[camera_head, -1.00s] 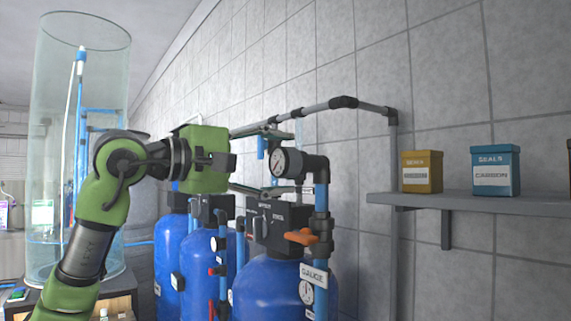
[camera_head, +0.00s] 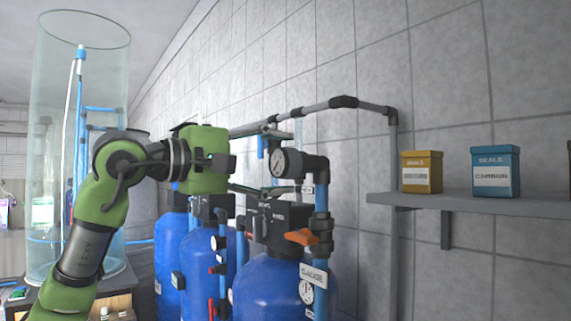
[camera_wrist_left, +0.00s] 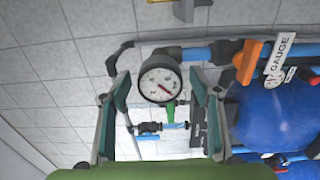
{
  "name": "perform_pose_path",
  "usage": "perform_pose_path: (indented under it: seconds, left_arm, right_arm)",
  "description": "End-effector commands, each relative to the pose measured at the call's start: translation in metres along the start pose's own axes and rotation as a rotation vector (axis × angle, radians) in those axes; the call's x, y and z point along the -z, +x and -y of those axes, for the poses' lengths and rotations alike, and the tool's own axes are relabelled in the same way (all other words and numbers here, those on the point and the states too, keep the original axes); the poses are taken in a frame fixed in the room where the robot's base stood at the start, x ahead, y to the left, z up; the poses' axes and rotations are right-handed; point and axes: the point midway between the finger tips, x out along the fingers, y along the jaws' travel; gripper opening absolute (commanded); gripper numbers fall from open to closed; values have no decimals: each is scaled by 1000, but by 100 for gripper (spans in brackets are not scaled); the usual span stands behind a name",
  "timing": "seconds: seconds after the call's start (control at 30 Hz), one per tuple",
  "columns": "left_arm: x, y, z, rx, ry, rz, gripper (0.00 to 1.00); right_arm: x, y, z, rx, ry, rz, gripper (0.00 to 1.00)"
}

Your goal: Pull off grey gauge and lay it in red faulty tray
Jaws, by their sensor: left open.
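The grey gauge (camera_head: 287,162), with a round white dial and dark rim, sits on the dark pipe elbow at the top of the blue riser pipe. My left gripper (camera_head: 280,161) is open around the gauge, with one finger above it and one below it in the head view. In the left wrist view the gauge (camera_wrist_left: 160,84) lies between the two spread fingers of my left gripper (camera_wrist_left: 161,86), near their tips, with gaps on both sides. The red faulty tray is not in view. My right gripper is not in view.
Blue tanks (camera_head: 270,285) with black valve heads stand below the gauge. An orange valve handle (camera_head: 301,237) and a GAUGE tag (camera_head: 314,274) are close beneath. A wall shelf (camera_head: 460,203) at right carries a yellow box (camera_head: 421,173) and a blue box (camera_head: 495,172).

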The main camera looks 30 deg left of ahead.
Motion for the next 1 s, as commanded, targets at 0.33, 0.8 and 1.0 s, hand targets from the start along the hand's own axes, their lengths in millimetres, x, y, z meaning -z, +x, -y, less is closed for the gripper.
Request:
perform_pose_path:
  seconds: [0.33,0.8,1.0]
  left_arm:
    - [0,0,0,1,0,0,31]
    - [0,-9,0,-2,0,0,5]
    - [1,-17,0,-2,-1,-1,5]
  right_arm:
    - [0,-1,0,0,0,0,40]
    - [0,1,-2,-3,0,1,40]
    - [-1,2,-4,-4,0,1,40]
